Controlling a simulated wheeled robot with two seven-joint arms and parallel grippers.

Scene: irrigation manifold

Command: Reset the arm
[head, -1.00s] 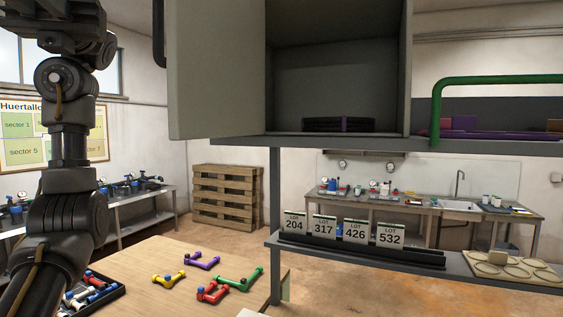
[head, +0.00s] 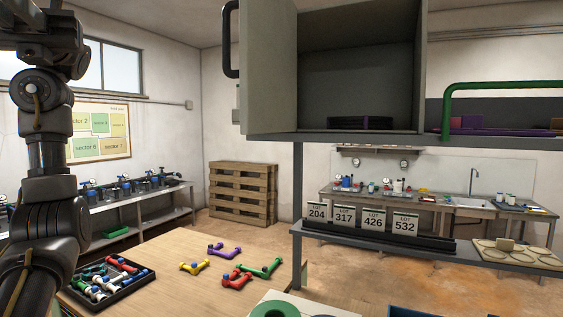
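One of my arms (head: 45,150) rises along the left side of the head view, its upper part cut off by the top edge. Neither gripper's fingers show, so I cannot see what they hold. My other arm is out of view. The open grey cabinet (head: 360,75) stands at the upper middle, with its door (head: 270,70) swung out to the left and a dark flat stack (head: 360,123) inside.
The wooden table (head: 175,265) holds a black tray (head: 125,288) of fittings and yellow, purple, red and green pipe pieces (head: 236,281). Lot cards (head: 360,219) stand on the shelf at right. A pallet (head: 243,192) leans at the back wall. Open floor lies between.

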